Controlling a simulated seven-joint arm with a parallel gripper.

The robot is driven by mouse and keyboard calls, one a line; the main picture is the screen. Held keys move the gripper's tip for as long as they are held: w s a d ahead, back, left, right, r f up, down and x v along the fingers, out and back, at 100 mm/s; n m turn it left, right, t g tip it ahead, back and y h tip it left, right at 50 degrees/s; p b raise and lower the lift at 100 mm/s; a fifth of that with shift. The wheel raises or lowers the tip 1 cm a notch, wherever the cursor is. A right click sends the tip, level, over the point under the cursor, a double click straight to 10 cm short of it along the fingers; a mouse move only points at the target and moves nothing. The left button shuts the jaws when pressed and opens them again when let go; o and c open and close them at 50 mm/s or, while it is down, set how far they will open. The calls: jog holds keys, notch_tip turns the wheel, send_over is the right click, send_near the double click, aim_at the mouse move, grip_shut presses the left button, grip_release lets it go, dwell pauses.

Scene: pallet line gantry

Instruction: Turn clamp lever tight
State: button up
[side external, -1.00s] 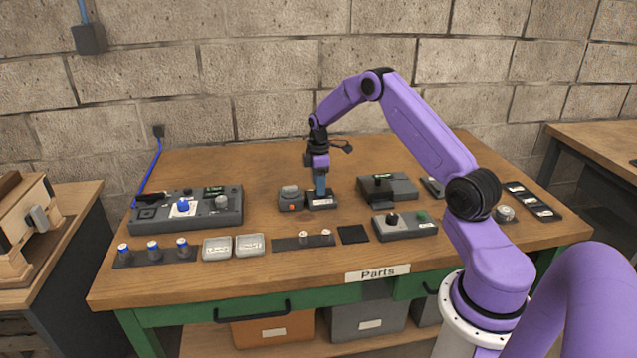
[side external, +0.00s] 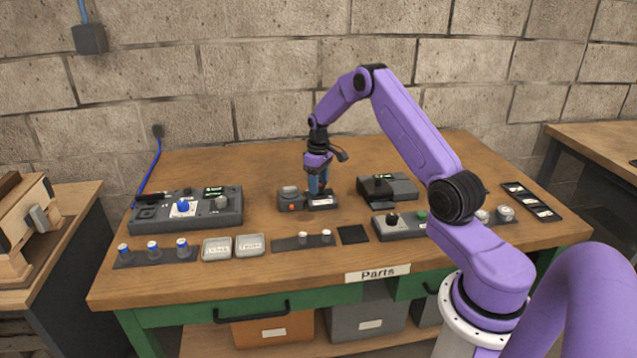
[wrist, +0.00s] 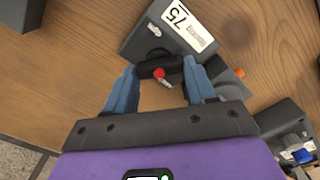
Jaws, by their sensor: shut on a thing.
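The clamp block (side external: 323,203), dark grey with a white label, sits mid-table under my gripper (side external: 318,190). In the wrist view the block (wrist: 150,38) lies ahead of the fingers, its label reading 75 with smaller text I cannot make out. The clamp lever (wrist: 149,68) is a short black bar with a red piece at its middle. My gripper (wrist: 160,77) has its two blue fingers shut on the lever, one at each end. In the side view the fingers mostly hide the lever.
A grey box with an orange button (side external: 291,199) stands directly left of the clamp. A dark box with a black handle (side external: 387,188) is to the right. A control panel (side external: 187,208) is at the left. Small trays (side external: 217,248) line the front. The table behind is clear.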

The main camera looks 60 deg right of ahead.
aim_at(320, 185)
jog(key=m, duration=0.5)
jog(key=shift+d+m, duration=0.1)
jog(key=shift+m, duration=0.2)
jog(key=shift+d+r+m, duration=0.1)
jog(key=shift+m, duration=2.1)
jog(key=o, duration=1)
jog(key=shift+o, duration=0.2)
notch_tip(320, 185, up, 17)
jog(key=shift+r, duration=0.2)
